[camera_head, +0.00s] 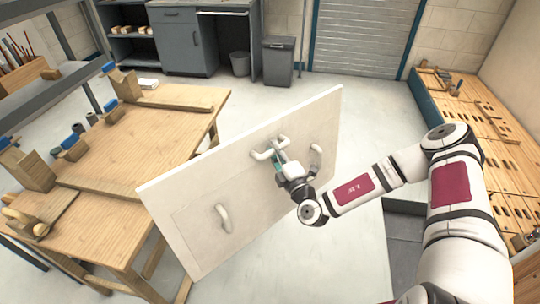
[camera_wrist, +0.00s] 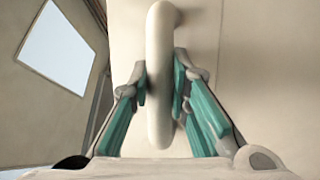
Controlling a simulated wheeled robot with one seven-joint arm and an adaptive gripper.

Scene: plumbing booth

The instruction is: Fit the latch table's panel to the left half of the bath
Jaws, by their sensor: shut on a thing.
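A large white panel (camera_head: 196,228) hangs tilted in the air in the middle of the head view, with several cream handles on its near face. My gripper (camera_head: 278,160) is shut on one of these handles, near the panel's upper middle. In the wrist view my gripper's green-padded fingers (camera_wrist: 163,92) close from both sides on the upright handle (camera_wrist: 159,60), with the panel face (camera_wrist: 245,70) behind it. Another handle (camera_head: 223,218) is at lower left and one (camera_head: 315,161) at right. The bath cannot be made out in either view.
A wooden table (camera_head: 130,150) with blocks and blue-topped clamps stands at left, partly behind the panel. A wooden bench (camera_head: 480,120) runs along the right wall. A grey cabinet (camera_head: 180,45) and bins (camera_head: 278,60) stand at the back. Pale floor (camera_head: 345,240) is clear below the arm.

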